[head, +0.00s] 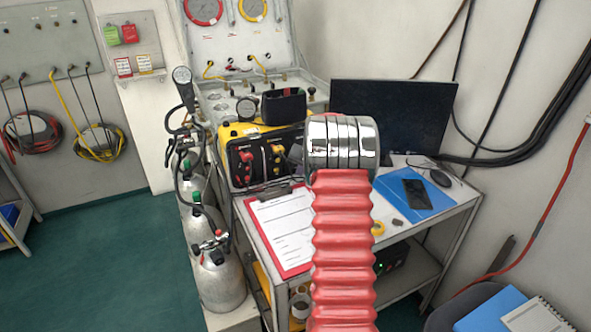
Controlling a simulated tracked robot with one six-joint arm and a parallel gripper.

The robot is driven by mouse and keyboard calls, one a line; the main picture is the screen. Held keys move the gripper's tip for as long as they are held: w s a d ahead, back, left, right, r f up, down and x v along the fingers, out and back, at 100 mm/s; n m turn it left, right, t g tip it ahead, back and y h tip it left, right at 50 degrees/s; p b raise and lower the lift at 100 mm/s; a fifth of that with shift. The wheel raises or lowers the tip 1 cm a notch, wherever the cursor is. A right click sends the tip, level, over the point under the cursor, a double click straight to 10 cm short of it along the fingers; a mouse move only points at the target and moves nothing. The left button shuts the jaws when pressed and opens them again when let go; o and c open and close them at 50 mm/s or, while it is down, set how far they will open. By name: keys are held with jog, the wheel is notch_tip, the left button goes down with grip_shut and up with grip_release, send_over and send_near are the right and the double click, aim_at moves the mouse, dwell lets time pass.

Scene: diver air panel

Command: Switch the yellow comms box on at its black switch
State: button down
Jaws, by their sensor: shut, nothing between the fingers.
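The yellow comms box (228,132) stands on the table at the foot of the air panel. Its black front carries red and black fittings, with a little yellow among them. I cannot make out the black switch or its position at this size. My own red ribbed arm with bright metal rings rises in front of the box's right side and covers that part. My gripper is not visible; the arm's end hides whatever lies beyond it. A dark open-topped holder (284,106) shows just above the box.
A clipboard with paper (283,228) lies in front of the box. A dark monitor (400,112) stands to the right, with a phone (416,193) on a blue folder (392,190).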

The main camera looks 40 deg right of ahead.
jog(key=shift+w+d, duration=0.2)
jog(key=shift+w, duration=0.45)
dwell(0.8)
jog(key=shift+s, duration=0.15)
dwell(0.3)
jog(key=shift+s+a+r, duration=0.1)
jog(key=shift+s+a, duration=0.1)
jog(key=shift+s, duration=0.35)
jog(key=shift+s+a+r, duration=0.1)
jog(key=shift+s+a, duration=0.15)
jog(key=shift+s, duration=0.55)
jog(key=shift+s+a+r, duration=0.1)
jog(key=shift+s+a, duration=0.15)
jog(key=shift+s, duration=0.5)
jog(key=shift+s+a+r, duration=0.1)
jog(key=shift+s+a, duration=0.15)
jog(key=shift+s, duration=0.55)
